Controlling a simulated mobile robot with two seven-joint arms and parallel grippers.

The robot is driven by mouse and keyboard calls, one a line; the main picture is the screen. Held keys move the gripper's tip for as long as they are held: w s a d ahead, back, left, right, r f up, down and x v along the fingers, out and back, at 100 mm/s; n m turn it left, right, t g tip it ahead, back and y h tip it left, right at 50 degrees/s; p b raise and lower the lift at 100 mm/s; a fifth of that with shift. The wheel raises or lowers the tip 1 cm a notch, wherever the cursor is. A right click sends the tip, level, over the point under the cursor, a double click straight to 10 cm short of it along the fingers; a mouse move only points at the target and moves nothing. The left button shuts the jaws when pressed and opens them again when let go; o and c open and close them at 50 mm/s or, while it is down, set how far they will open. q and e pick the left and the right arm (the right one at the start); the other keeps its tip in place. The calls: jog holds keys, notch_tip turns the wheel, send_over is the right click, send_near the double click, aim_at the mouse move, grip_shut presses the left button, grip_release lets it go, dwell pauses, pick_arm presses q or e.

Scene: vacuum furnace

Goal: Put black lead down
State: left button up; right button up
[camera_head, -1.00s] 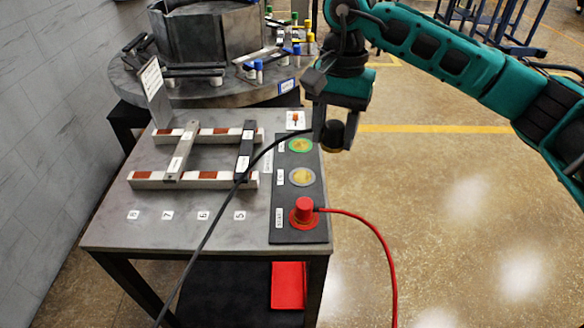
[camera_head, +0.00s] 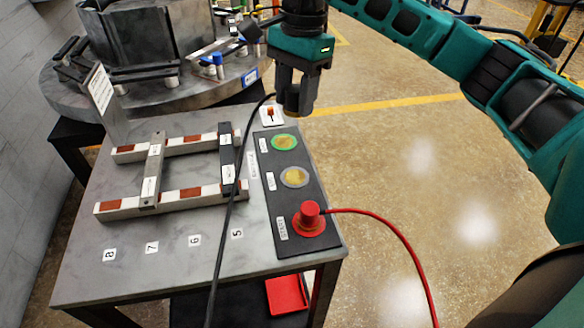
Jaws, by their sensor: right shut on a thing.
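My right gripper (camera_head: 298,106) is shut on the black lead's plug, which is mostly hidden between the fingers. It is above the far end of the black socket panel (camera_head: 311,184), just beyond the green-ringed socket (camera_head: 285,142) in the picture. The black lead's cable (camera_head: 224,232) runs from the gripper across the table, over the dark crossbar, and out at the bottom edge. The green-ringed and grey-ringed (camera_head: 295,177) sockets are empty. A red plug (camera_head: 309,213) stands in the red-ringed socket nearest me. My left gripper is not in view.
The grey table (camera_head: 140,268) carries a frame of red-and-white bars (camera_head: 175,202) with two crossbars. A round furnace table (camera_head: 160,95) stands behind. The red cable (camera_head: 405,262) hangs off the right; floor there is clear.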

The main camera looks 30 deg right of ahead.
send_over(293, 178)
jog(key=f, duration=1.3)
jog(key=shift+d, duration=0.2)
jog(key=shift+f+b, duration=0.35)
jog(key=shift+f, duration=1.65)
jog(key=shift+f, duration=0.1)
jog(key=shift+f, duration=0.15)
jog(key=o, duration=1.2)
jog(key=shift+c, duration=0.2)
jog(key=shift+r, duration=0.25)
notch_tip(293, 178, up, 12)
jog(key=d, duration=0.1)
jog(key=shift+w+d, duration=0.2)
jog(key=shift+w, duration=0.1)
jog(key=shift+s+f, duration=0.1)
